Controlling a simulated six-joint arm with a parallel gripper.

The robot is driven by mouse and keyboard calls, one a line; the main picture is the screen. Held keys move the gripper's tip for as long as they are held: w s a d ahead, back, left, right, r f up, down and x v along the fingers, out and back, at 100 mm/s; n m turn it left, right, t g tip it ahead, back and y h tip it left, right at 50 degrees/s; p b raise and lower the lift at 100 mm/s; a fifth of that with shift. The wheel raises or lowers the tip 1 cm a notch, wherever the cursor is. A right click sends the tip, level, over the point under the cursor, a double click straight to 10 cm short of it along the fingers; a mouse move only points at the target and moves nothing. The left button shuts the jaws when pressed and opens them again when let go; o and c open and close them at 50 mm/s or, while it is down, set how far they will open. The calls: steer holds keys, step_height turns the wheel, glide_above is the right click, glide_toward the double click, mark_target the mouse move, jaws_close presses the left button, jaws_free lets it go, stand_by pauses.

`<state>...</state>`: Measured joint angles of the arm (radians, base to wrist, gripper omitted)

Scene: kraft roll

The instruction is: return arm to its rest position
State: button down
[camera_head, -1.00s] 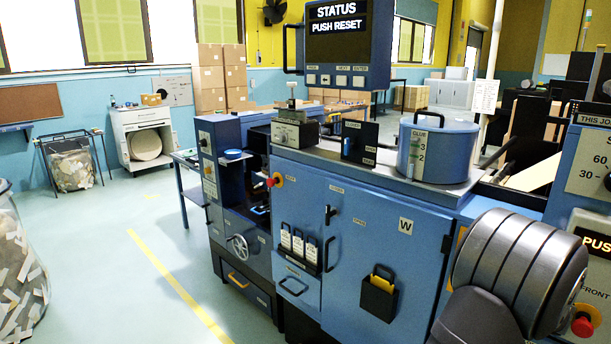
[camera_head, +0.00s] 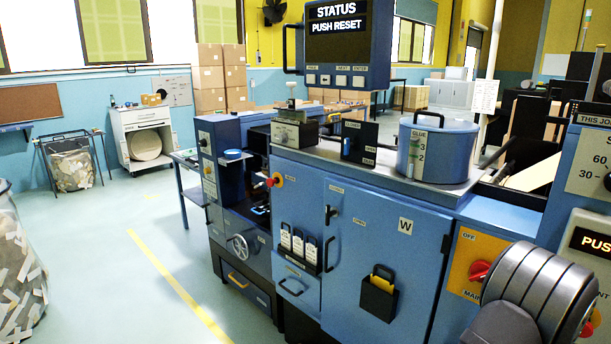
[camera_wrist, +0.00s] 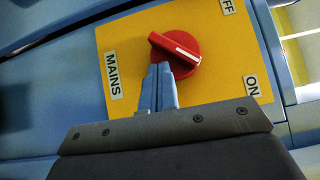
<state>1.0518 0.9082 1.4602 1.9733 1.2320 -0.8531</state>
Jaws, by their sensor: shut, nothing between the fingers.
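My gripper (camera_wrist: 160,76) is shut and empty in the wrist view. Its two blue-grey fingertips are together, and they overlap the lower left edge of a red rotary knob (camera_wrist: 178,50) in the picture. Whether they touch it I cannot tell. The knob sits on a yellow panel (camera_wrist: 125,45) marked MAINS, OFF and ON, and its white line points roughly toward ON. In the head view, my rounded grey arm link fills the lower right and hides the fingers. The same red knob (camera_head: 479,271) shows just left of it.
The blue machine cabinet (camera_head: 385,225) stands close to my arm, with a glue pot (camera_head: 438,152) on top. A screen (camera_head: 347,45) reads STATUS, PUSH RESET. A red emergency button (camera_head: 275,181) sticks out at the cabinet's left.

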steer(key=shift+w+a+f+m+t+h, duration=0.3)
steer(key=shift+f+m+t, duration=0.1)
steer(key=shift+m+t, duration=0.5)
steer(key=shift+w+a+f+m+t+h, duration=0.35)
steer(key=shift+m+t, duration=0.35)
steer(key=shift+m, duration=0.3)
steer(key=shift+s+d+y, duration=0.1)
steer(key=shift+y, duration=0.15)
